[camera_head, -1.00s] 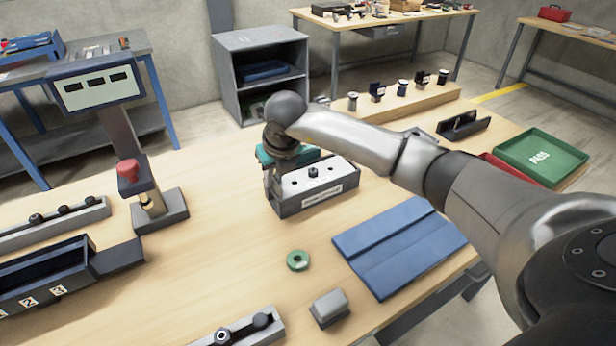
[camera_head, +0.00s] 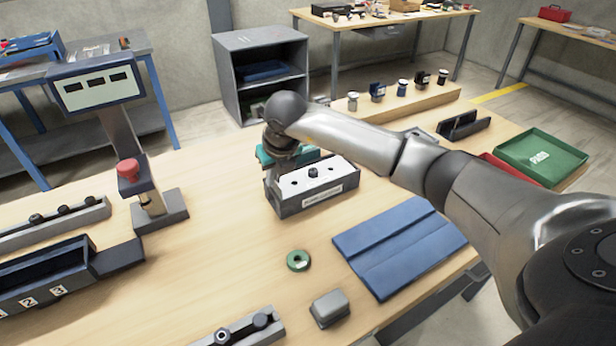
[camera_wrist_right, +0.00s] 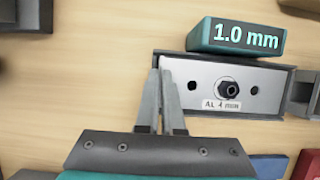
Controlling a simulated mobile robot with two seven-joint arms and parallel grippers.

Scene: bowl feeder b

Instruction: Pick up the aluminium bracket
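What I take for the aluminium bracket is a pale metal plate with two holes and a dark central bolt; its "AL 1 mm" label shows in the right wrist view (camera_wrist_right: 200,77). It lies in a long dark grey fixture (camera_head: 318,200) on the bench, where its top (camera_head: 330,175) looks white. My right gripper (camera_wrist_right: 160,75) is at the plate's left end, pointing down, its two fingers close together with a narrow gap. Whether a bracket edge is pinched between them is hidden. In the head view, my right gripper (camera_head: 272,180) is partly hidden by its wrist. My left gripper is out of view.
A teal "1.0 mm" block (camera_wrist_right: 237,36) stands against the fixture's side. A blue mat (camera_head: 400,248), a green ring (camera_head: 298,261) and a grey block (camera_head: 330,308) lie nearer. A display post (camera_head: 160,207) stands left. A green tray (camera_head: 542,157) is at right.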

